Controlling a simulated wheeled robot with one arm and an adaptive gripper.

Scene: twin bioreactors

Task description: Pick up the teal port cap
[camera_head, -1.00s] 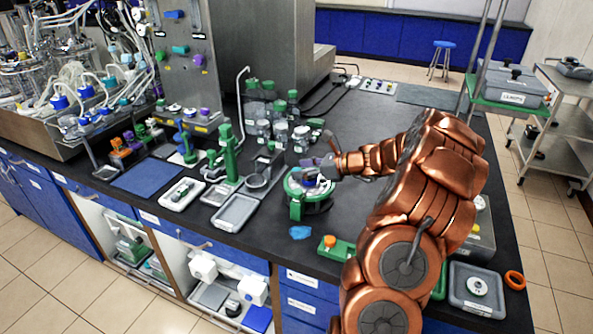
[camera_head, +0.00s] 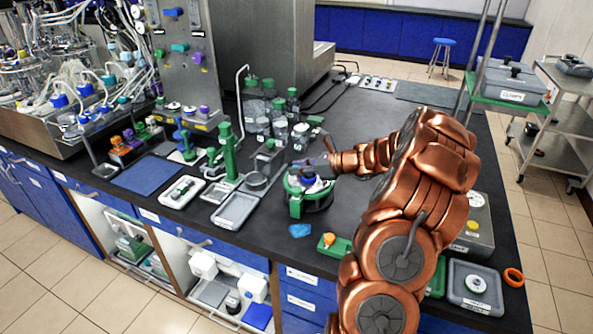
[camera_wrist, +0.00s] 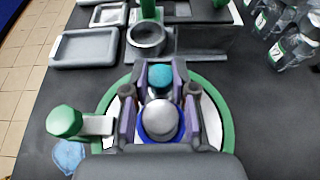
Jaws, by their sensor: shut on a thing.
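The teal port cap (camera_wrist: 161,78) shows in the wrist view as a small rounded teal top between my fingertips. My gripper (camera_wrist: 161,82) is shut on it, with one purple-padded finger on each side. Just nearer the camera is a silver dome with a blue collar (camera_wrist: 160,120), within the round green-rimmed stand (camera_wrist: 228,125). In the head view my gripper (camera_head: 318,166) is above the green stand (camera_head: 296,206). The teal cap cannot be made out there, and how far it is from the stand is unclear.
A grey tray (camera_head: 235,211) and a metal cup (camera_head: 257,181) lie to the left. Several green-capped bottles (camera_head: 279,128) stand behind. A blue crumpled item (camera_head: 300,231) lies in front of the stand. The dark bench (camera_head: 370,115) is clear behind my arm.

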